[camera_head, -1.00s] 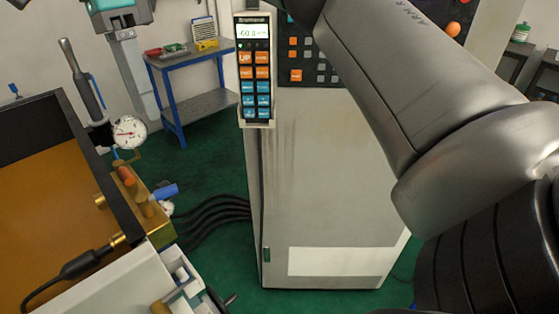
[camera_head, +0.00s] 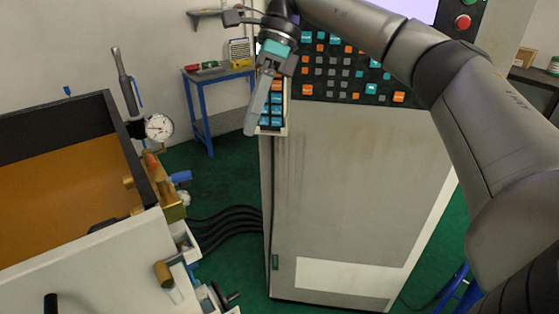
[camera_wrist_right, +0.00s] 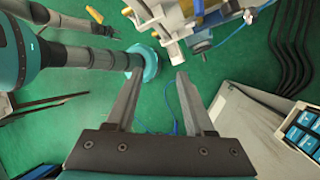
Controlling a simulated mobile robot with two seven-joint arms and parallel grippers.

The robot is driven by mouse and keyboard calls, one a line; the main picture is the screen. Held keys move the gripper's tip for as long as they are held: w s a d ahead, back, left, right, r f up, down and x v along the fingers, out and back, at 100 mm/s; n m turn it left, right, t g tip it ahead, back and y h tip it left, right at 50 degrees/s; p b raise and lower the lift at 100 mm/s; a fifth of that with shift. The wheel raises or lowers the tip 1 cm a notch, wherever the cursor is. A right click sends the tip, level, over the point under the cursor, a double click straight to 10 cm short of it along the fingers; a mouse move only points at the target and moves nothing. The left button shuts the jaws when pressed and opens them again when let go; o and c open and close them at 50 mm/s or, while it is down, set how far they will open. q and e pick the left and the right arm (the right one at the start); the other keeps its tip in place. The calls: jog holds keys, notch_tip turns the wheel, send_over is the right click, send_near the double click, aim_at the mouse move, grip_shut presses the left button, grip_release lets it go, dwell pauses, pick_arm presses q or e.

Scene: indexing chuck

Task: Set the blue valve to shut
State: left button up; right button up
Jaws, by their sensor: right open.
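The blue valve handle (camera_head: 181,177) sticks out to the right of a brass block at the right end of the orange-walled machine tray. My left gripper is not in view in the head picture.
A dial gauge (camera_head: 159,127) stands above the brass block (camera_head: 172,205). The grey cabinet (camera_head: 350,190) fills the middle, with black hoses (camera_head: 228,222) running to it. A blue-legged table (camera_head: 215,78) is behind. Green floor shows between machine and cabinet.

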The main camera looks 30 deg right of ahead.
jog(key=w+f+m+t+y, duration=0.6)
jog(key=w+f+m+y, duration=0.1)
jog(key=w+f+m, duration=0.25)
jog(key=w+d+f+m+t+h, duration=0.2)
jog(key=d+f+m+t+h, duration=0.2)
jog(key=d+f+m+t, duration=0.3)
jog(key=d+f+m, duration=0.4)
jog(key=d+m, duration=0.1)
jog(key=shift+d, duration=0.35)
